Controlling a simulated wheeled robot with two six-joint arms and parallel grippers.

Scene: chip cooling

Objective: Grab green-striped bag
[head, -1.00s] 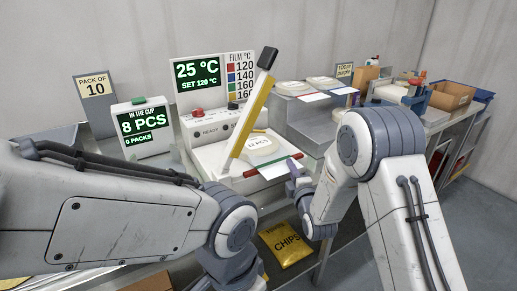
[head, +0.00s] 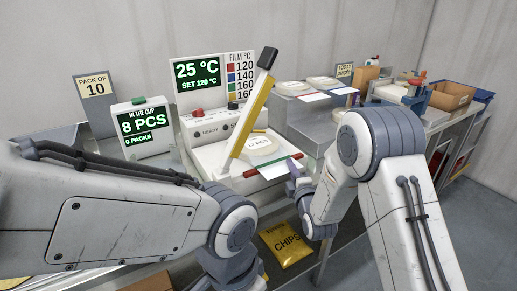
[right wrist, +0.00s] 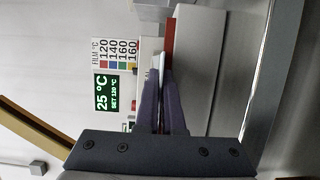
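A white bag (head: 273,168) lies flat on the front of the sealing machine. My right gripper (head: 294,177) is at the bag's right front corner. In the right wrist view, the gripper's fingers (right wrist: 161,75) are close together, with a thin white edge between their tips; they look shut on the bag. A red strip (right wrist: 169,38) runs just beside the fingertips there. My left arm crosses the lower left of the head view; its gripper is not seen.
The machine's yellow lever (head: 248,118) stands raised over its bed. A counter display (head: 142,127) stands to its left. A yellow chips bag (head: 286,243) lies below the bench. White sheets with red edges (head: 315,97) lie on the shelf at right. Crates stand farther right.

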